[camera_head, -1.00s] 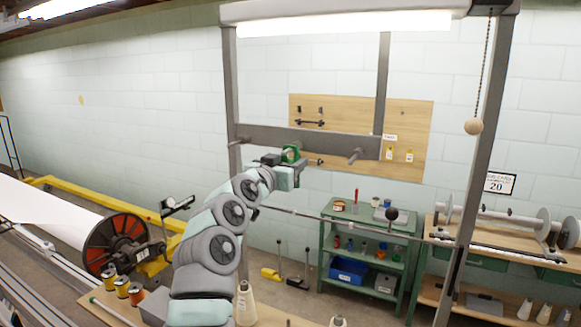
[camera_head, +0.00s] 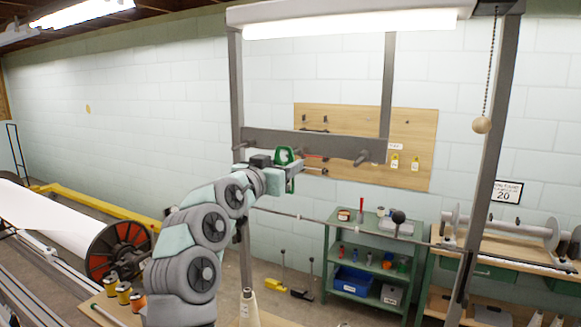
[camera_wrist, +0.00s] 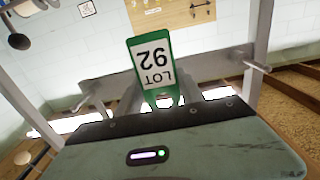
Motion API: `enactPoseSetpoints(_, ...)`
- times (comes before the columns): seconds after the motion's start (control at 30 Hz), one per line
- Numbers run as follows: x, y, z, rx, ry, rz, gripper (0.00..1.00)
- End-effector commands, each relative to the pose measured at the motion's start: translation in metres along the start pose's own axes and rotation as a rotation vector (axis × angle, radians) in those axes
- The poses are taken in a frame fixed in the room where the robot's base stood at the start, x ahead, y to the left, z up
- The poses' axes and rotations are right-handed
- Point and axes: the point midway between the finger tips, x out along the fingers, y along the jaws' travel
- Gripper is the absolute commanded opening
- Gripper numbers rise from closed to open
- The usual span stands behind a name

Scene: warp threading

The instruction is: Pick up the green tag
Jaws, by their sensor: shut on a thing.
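The green tag (camera_wrist: 153,65) stands out from between the fingers of my gripper (camera_wrist: 162,100) in the wrist view. It has a white label reading "LOT 92", upside down in that view. My gripper is shut on its lower end, which the fingers partly hide. In the head view my gripper (camera_head: 292,170) is raised in front of the grey crossbar, and the green tag (camera_head: 283,155) shows at its end as a small green shape.
The grey crossbar (camera_head: 262,140) with pegs is close behind my gripper. A wooden board (camera_head: 420,140) with yellow tags hangs on the wall. A green shelf cart (camera_head: 340,228) stands right of my arm. A ball on a chain (camera_head: 482,125) hangs at the right.

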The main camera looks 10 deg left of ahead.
Motion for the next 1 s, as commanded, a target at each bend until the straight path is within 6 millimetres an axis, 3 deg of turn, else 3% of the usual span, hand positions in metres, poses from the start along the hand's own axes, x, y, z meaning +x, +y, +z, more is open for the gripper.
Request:
enactPoseSetpoints(0.3, -0.07, -0.002, 0.002, 0.004, 0.005, -0.005, 0.07)
enactPoseSetpoints(0.5, -0.104, -0.001, 0.002, 0.001, 0.004, -0.002, 0.07)
enactPoseSetpoints(0.7, -0.118, -0.001, 0.002, -0.001, -0.002, 0.0, 0.07)
enactPoseSetpoints(1.0, -0.12, 0.0, 0.001, -0.001, -0.001, 0.001, 0.07)
